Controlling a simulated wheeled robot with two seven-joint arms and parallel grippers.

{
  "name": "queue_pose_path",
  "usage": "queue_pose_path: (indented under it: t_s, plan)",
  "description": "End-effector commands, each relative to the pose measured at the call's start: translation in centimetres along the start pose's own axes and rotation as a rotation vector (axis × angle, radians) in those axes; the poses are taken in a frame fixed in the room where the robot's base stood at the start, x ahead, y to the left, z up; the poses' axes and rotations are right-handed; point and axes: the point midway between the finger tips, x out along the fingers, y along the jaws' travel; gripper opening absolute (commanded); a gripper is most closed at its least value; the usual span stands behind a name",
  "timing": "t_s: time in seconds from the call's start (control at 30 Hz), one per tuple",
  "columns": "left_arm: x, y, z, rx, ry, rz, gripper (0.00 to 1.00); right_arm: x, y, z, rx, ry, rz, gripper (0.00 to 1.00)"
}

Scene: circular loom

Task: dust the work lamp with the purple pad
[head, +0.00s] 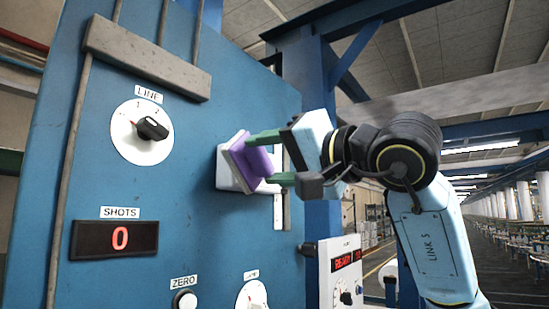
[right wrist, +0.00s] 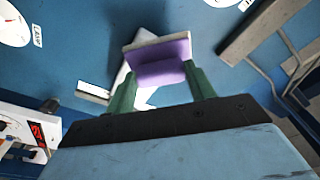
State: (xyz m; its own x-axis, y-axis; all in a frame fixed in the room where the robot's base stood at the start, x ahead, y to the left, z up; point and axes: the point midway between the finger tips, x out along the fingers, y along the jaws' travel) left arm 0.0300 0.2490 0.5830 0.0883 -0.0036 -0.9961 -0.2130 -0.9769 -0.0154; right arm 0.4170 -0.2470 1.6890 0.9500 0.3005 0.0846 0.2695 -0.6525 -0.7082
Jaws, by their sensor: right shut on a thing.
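The purple pad (head: 252,160) has a pale face turned toward the blue panel. My right gripper (head: 262,161) is shut on it, with green fingers at its two sides. In the right wrist view the pad (right wrist: 162,70) sits between the fingertips of the gripper (right wrist: 162,85). A white boxy fitting (head: 227,178) on the panel, which looks like the work lamp, is right behind the pad. The pad covers much of it, and I cannot tell whether they touch. The fitting also shows partly in the right wrist view (right wrist: 121,76). My left gripper is not in view.
The blue panel (head: 200,245) carries a LINE knob (head: 152,129), a SHOTS display (head: 115,239) reading 0 and a ZERO button (head: 185,300). A grey bar (head: 150,60) juts out at the top. A white control box (head: 341,275) stands lower right.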

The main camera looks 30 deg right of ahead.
Motion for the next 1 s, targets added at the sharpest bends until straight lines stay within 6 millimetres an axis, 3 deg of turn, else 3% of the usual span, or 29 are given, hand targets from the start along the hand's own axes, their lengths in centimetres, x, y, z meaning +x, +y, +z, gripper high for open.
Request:
queue_pose_path:
  t_s: [0.67, 1.0]
  plan:
    - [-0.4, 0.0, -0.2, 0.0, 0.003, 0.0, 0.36, 1.2, 0.0, 0.1, 0.0, 0.0, 0.0, 0.36]
    - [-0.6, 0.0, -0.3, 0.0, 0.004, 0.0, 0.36, 1.2, 1.6, -1.4, 0.001, 0.002, 0.004, 0.36]
